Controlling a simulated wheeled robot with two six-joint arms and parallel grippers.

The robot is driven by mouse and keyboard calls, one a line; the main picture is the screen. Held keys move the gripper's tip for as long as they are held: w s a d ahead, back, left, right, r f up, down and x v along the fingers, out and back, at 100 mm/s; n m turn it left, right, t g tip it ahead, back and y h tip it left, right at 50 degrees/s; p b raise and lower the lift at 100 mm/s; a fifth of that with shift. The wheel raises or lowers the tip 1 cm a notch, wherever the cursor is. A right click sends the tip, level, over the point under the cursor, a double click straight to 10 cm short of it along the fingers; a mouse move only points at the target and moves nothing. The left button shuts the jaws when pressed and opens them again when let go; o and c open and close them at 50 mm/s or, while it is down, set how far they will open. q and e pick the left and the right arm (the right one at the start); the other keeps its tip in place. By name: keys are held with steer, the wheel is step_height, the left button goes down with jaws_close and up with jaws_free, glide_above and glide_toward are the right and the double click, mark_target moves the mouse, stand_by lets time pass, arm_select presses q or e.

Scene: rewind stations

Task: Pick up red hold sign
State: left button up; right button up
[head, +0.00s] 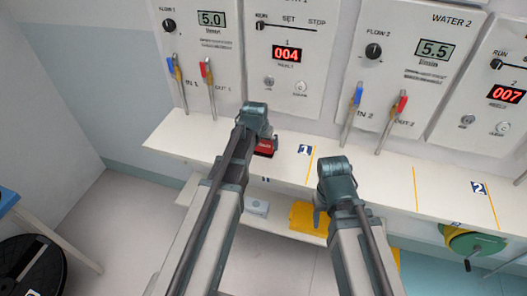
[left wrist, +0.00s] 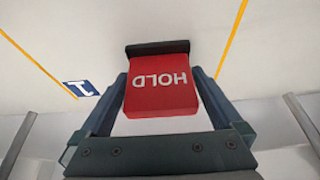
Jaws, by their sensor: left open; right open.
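The red hold sign (head: 265,147) is a small red block on the white shelf, just right of my left forearm in the head view. In the left wrist view its red face (left wrist: 161,98) reads HOLD upside down, with a dark strip along its far edge. My left gripper (left wrist: 162,90) is open, with one finger on each side of the sign. I cannot tell whether the fingers touch it. In the head view my left arm hides most of that gripper. My right gripper (head: 321,215) is partly hidden by its own wrist, over the shelf's front edge, away from the sign.
The white shelf (head: 382,180) carries yellow lines and blue labels 1 (head: 305,150) and 2 (head: 478,188). Control panels with valves, knobs and displays stand behind it. Below are a yellow object (head: 307,217) and a green reel (head: 478,242). A black reel (head: 32,268) is at lower left.

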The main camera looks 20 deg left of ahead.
arm_select(q)
steer(key=c, duration=1.1)
steer(key=shift+r, duration=0.15)
steer(key=shift+c, duration=0.2)
arm_select(e)
steer(key=shift+r, duration=0.1)
